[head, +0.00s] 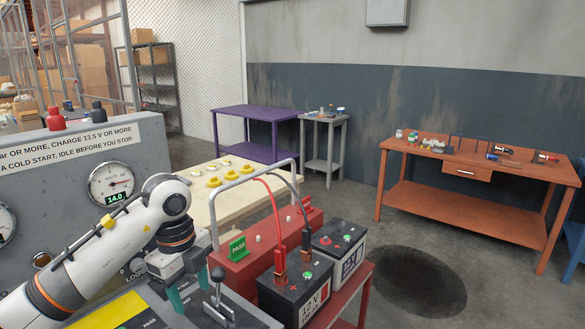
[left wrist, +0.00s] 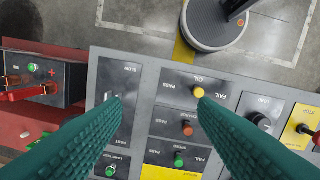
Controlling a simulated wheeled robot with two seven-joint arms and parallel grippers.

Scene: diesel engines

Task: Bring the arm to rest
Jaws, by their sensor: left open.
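My left arm comes in from the left in the head view, bent at a raised elbow. Its gripper (head: 190,296) points down over a dark test panel (head: 155,322). In the left wrist view the two teal fingers stand wide apart with nothing between their tips (left wrist: 160,101). Below them is the panel (left wrist: 142,90) with labels reading PASS and FAIL, a yellow button (left wrist: 199,92), an orange one (left wrist: 187,128) and a green one (left wrist: 179,160). Whether the fingertips touch the panel is not clear. My right gripper is not in view.
A grey console with a gauge (head: 110,184) stands behind my left arm. Two batteries (head: 296,297) (head: 340,245) with clamps and cables stand to the right. An orange workbench (head: 465,168) stands farther off, with open floor before it.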

